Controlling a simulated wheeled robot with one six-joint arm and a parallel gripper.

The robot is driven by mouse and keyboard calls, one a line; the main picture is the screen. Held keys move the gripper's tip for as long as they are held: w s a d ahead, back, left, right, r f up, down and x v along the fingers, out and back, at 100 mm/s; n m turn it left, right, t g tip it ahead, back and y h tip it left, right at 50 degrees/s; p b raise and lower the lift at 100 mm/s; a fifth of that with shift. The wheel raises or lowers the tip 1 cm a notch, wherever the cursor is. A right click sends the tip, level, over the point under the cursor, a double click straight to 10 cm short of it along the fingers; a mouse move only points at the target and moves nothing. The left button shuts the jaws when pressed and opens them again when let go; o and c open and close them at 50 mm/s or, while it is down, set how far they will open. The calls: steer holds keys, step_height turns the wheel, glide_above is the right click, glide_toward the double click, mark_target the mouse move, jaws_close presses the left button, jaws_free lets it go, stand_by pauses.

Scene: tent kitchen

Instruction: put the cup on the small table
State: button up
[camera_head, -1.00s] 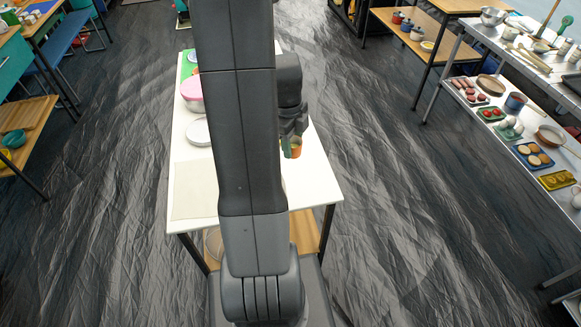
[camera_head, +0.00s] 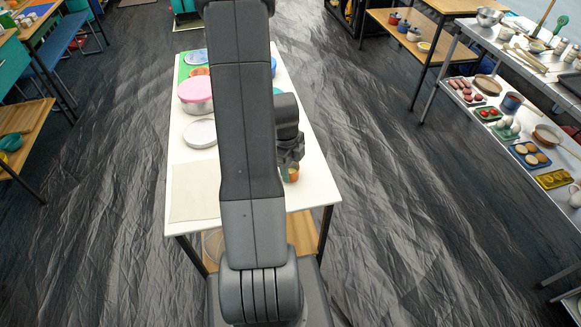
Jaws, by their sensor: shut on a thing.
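The small table (camera_head: 316,190) is white-topped with dark legs and stands in front of me. My gripper (camera_head: 290,166) is over the right part of its top, partly hidden behind my own arm. It is shut on an orange and green cup (camera_head: 293,175), which shows just below the fingers. The gripper covers much of the cup. I cannot tell whether the cup's base touches the table top.
On the table's left side are a pink-lidded pot (camera_head: 196,95), a pale round plate (camera_head: 200,133) and a beige mat (camera_head: 194,191). My arm hides the table's middle. A metal shelf (camera_head: 500,60) with food and dishes stands at the right, across open floor.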

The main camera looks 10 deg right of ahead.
steer(key=shift+f, duration=0.2)
steer(key=o, duration=0.8)
steer(key=shift+r, duration=0.1)
steer(key=shift+c, duration=0.2)
step_height(320, 180, up, 12)
steer(key=shift+w+a, duration=0.4)
steer(key=shift+a, duration=0.05)
steer(key=shift+r, duration=0.1)
